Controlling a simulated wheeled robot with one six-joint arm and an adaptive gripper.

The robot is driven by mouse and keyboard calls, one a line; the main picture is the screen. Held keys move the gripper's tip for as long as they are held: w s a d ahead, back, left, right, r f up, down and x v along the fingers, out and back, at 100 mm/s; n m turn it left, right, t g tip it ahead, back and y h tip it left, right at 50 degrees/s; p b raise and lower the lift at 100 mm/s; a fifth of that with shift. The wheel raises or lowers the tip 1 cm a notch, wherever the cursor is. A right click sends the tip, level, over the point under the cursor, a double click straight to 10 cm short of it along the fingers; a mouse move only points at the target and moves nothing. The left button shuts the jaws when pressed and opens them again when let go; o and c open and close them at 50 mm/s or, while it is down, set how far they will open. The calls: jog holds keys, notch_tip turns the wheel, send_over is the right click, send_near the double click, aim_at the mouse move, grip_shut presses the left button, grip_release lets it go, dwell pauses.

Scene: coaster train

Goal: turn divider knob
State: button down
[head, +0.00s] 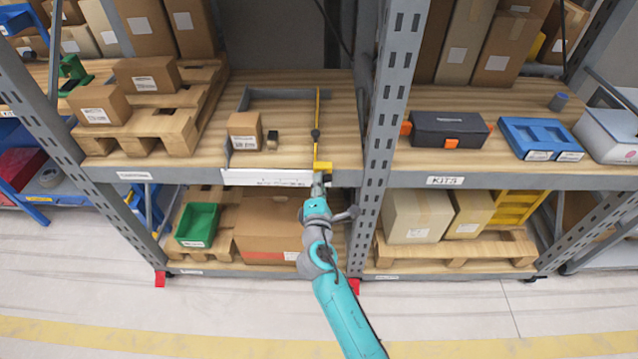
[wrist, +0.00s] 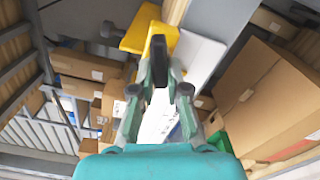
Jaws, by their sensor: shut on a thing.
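A thin yellow divider (head: 317,108) stands on the middle shelf bay, running from back to front, with a small dark ball (head: 315,133) on it. Its yellow front knob (head: 322,166) is at the shelf's front edge. My gripper (head: 319,181) reaches up to it from below and in front, shut on this knob. The exact contact is partly hidden behind the fingertips.
A small carton (head: 244,130) and a small dark item (head: 272,139) lie left of the divider. A grey rack upright (head: 386,120) stands close on the right. The lower shelf holds a green bin (head: 198,224) and a large carton (head: 262,225).

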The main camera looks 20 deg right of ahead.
dwell(0.3)
jog(key=c, duration=1.2)
grip_release()
jog(key=shift+o, duration=0.2)
jog(key=v, duration=1.2)
